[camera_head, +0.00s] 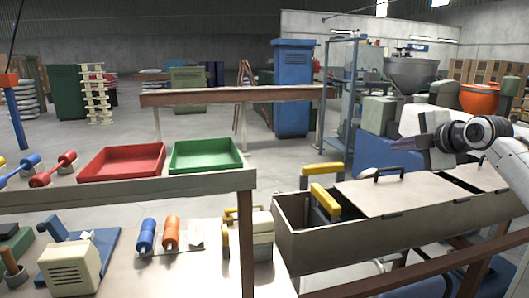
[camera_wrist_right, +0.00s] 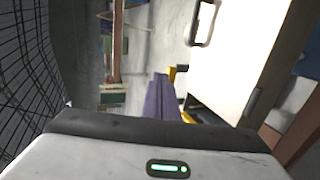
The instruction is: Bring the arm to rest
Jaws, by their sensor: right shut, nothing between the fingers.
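My right arm comes in from the right edge in the head view. Its gripper (camera_head: 408,144) is held in the air above the grey lidded box (camera_head: 345,238), pointing left. Its fingers are together and hold nothing. In the right wrist view the closed purple-grey fingers (camera_wrist_right: 160,100) show in the middle, with the pale lid (camera_wrist_right: 235,60) and its handle beyond them. My left gripper is not in view.
A red tray (camera_head: 122,178) and a green tray (camera_head: 205,167) stand on the shelf at left, beside red and blue spools. A yellow handle (camera_head: 322,168) sticks up from the box's open left end. The air left of my gripper is clear.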

